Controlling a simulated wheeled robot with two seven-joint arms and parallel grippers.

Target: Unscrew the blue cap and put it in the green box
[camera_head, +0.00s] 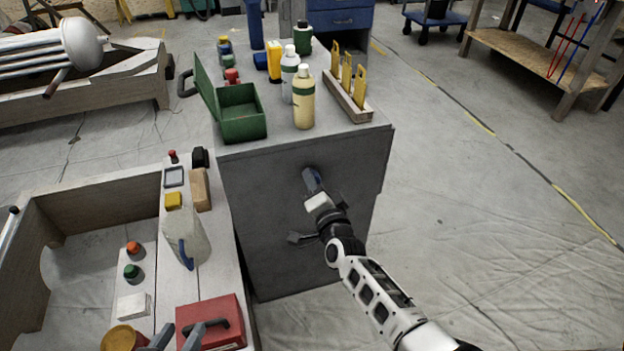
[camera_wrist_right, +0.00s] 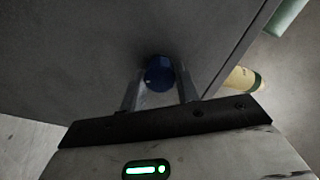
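The blue cap (camera_wrist_right: 159,73) is between the fingertips of my right gripper (camera_wrist_right: 160,85), with both fingers close against its sides. In the head view my right gripper (camera_head: 314,184) is at the front face of the grey cabinet (camera_head: 270,225), with a bit of blue between its fingers. I cannot tell whether the cap is still attached to the face. The green box (camera_head: 240,128) stands open on the cabinet top, lid raised at its left. My left gripper (camera_head: 178,338) is open and empty at the bottom left, near a red toolbox (camera_head: 228,318).
Several bottles, including a yellowish one (camera_head: 303,105), stand right of the green box. A wooden rack (camera_head: 350,102) with yellow pieces sits at the top's right edge. The floor at right is clear.

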